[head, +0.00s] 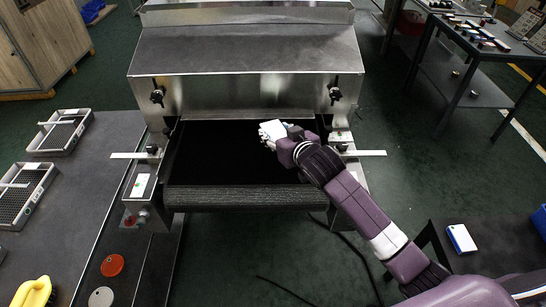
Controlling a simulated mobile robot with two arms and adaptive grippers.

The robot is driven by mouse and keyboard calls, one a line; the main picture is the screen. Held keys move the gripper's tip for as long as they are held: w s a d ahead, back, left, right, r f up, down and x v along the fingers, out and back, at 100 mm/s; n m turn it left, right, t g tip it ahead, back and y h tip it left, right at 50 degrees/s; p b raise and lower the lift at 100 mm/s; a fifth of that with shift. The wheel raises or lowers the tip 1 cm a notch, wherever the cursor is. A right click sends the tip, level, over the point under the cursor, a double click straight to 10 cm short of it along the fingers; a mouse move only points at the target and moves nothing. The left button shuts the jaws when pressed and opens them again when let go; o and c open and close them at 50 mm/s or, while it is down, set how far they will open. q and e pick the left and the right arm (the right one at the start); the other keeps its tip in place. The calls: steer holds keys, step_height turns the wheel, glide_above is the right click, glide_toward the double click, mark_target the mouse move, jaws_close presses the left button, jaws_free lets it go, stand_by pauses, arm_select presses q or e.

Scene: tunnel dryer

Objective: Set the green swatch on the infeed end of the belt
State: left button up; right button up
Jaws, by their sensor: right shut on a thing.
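My right gripper (272,130) is over the dark belt (215,160) of the tunnel dryer, near the tunnel mouth. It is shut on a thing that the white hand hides. No green shows there, so I cannot make out the swatch's colour or shape. I cannot tell whether the held thing touches the belt. The belt's rounded near end (245,197) faces me, and its visible top is otherwise bare. A red disc (112,265) and a pale grey disc (101,297) lie on the left table. My left gripper is not in view.
The steel dryer hood (245,60) rises behind the belt, with metal side rails. The left table (75,215) holds two wire-mesh trays and a yellow object (32,292). A small dark table with a white-and-blue item (461,238) stands at the lower right.

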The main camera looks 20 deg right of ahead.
mark_target(275, 163)
step_height(275, 163, down, 10)
steer(key=shift+f, duration=0.2)
stand_by(0.3)
steer(key=o, duration=1.2)
steer(key=shift+f, duration=0.1)
steer(key=shift+c, duration=0.2)
steer(key=v, duration=1.2)
steer(key=shift+s, duration=0.1)
